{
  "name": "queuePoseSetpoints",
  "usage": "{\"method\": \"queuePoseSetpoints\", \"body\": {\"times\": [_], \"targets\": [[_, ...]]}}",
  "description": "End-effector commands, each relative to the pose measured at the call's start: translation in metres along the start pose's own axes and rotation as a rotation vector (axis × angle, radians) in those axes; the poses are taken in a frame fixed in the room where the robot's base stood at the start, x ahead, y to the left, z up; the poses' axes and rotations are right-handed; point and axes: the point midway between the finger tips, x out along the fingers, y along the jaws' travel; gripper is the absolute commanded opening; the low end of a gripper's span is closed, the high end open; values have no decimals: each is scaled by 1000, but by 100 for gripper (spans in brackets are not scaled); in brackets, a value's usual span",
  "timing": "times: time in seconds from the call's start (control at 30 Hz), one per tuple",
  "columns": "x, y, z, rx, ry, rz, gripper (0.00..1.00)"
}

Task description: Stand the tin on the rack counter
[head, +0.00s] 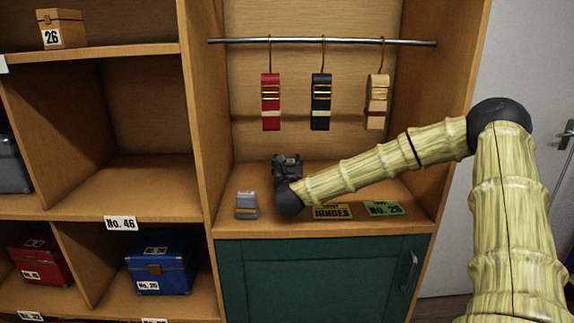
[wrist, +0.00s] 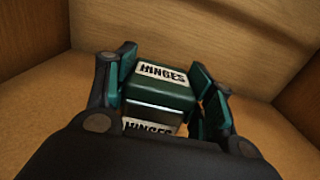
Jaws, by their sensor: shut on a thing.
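The tin (wrist: 160,92) is dark green with cream labels reading HINGES. In the wrist view it sits between the green-padded fingers of my gripper (wrist: 165,84), which is shut on it. In the head view my gripper (head: 287,164) is over the back middle of the rack counter (head: 345,185), below the hanging rail. The tin is mostly hidden there by my gripper and wrist. I cannot tell whether its base touches the counter.
A grey object (head: 247,204) stands at the counter's front left. Red (head: 271,102), black (head: 321,102) and cream (head: 377,102) straps hang above from the rail (head: 300,41).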

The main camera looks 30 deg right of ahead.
Motion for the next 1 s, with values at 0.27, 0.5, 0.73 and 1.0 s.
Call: {"method": "queuePoseSetpoints", "body": {"times": [0.27,0.5,0.73,1.0], "targets": [[0,0,-2,0,0,0,75],[0,0,-2,0,0,0,75],[-8,0,-1,1,2,2,75],[-56,1,-1,2,1,2,75]]}}
